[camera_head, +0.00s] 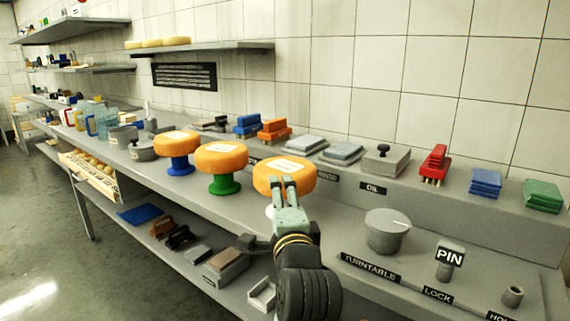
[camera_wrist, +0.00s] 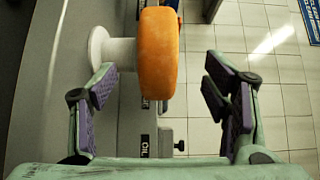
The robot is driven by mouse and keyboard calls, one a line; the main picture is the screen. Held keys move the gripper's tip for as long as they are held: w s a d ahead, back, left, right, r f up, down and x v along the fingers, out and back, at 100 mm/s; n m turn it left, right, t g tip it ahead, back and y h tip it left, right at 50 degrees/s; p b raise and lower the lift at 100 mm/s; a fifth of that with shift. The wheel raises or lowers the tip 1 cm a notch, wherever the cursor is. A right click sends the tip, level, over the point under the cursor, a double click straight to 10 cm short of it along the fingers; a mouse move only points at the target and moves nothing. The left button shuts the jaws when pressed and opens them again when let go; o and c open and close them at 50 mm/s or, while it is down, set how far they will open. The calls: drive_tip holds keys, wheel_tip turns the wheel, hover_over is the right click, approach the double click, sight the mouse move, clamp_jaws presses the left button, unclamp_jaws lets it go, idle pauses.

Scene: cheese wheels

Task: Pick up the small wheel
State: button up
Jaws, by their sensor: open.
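Three orange cheese wheels sit on pedestals on the counter: the left wheel (camera_head: 176,143) on a blue one, the middle wheel (camera_head: 221,157) on a green one, the right wheel (camera_head: 262,179) on a white one. Each has a pale label on top. I cannot tell their true sizes apart. My gripper (camera_head: 282,184) is open and empty in front of the right wheel, partly hiding it. In the wrist view that orange wheel (camera_wrist: 158,55) shows ahead between the spread fingers, with gaps on both sides. Its white pedestal (camera_wrist: 112,49) is near the left fingertip.
A grey turntable knob (camera_head: 388,230) and PIN post (camera_head: 449,262) stand right of my arm. Blocks and brushes, including a red brush (camera_head: 435,164), line the raised back ledge. A lower shelf (camera_head: 165,222) holds more tools. Pots and jugs stand farther left.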

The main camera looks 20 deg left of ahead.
drive_tip(key=p+x, duration=0.1)
drive_tip(key=x, duration=0.6)
drive_tip(key=shift+w+f, duration=0.15)
drive_tip(key=shift+w, duration=0.2)
clamp_jaws()
idle(0.6)
idle(0.4)
